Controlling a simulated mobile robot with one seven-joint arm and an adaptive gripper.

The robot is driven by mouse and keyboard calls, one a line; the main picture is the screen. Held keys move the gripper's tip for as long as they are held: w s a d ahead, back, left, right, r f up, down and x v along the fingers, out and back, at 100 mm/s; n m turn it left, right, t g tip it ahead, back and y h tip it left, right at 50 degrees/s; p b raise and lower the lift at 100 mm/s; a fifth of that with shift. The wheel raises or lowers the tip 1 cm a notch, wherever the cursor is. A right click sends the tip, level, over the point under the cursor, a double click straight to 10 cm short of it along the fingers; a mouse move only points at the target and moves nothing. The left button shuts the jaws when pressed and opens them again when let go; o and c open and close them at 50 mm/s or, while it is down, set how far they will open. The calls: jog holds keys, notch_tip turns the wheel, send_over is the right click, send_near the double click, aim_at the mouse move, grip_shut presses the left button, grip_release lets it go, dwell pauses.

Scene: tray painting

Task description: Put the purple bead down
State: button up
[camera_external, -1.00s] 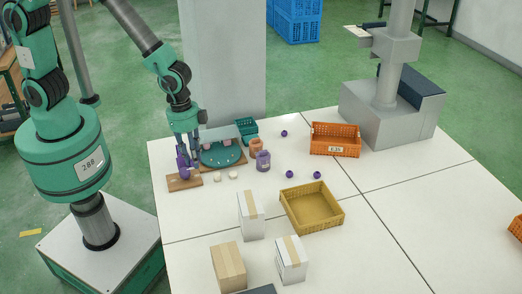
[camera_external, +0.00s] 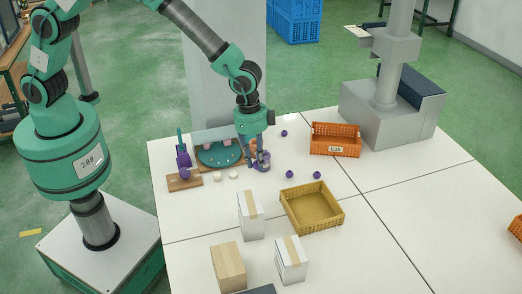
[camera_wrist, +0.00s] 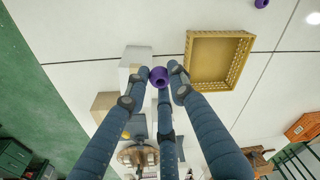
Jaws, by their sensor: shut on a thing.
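The purple bead (camera_wrist: 159,76) sits between the fingertips of my gripper (camera_wrist: 158,80) in the wrist view, with the fingers closed in around it. In the external view my gripper (camera_external: 257,166) points down at the middle left of the table, in front of the purple jar (camera_external: 264,160), which it partly hides. I cannot tell the held bead from the jar there, nor how high it is above the table. Three other purple beads lie loose: one at the back (camera_external: 284,133) and two (camera_external: 289,174) (camera_external: 317,175) behind the yellow crate.
Two pale beads (camera_external: 233,176) lie nearby. An orange crate (camera_external: 335,152) stands behind right.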

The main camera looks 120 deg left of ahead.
jog(key=w+a+f+n+p, duration=0.15)
jog(key=w+a, duration=0.25)
jog(key=w, duration=0.4)
jog(key=w+a+f+m, duration=0.1)
jog(key=w+a+f, duration=0.1)
jog(key=w+a, duration=0.45)
send_over(308, 206)
jog(key=shift+n, duration=0.25)
jog(key=shift+s+a+f, duration=0.1)
jog(key=shift+s+f, duration=0.05)
jog(key=shift+f, duration=2.4)
jog(key=shift+f+b, duration=0.3)
jog(key=shift+f, duration=2.8)
jog(key=shift+f, duration=0.1)
jog(key=shift+f, duration=1.8)
jog(key=shift+f, duration=0.1)
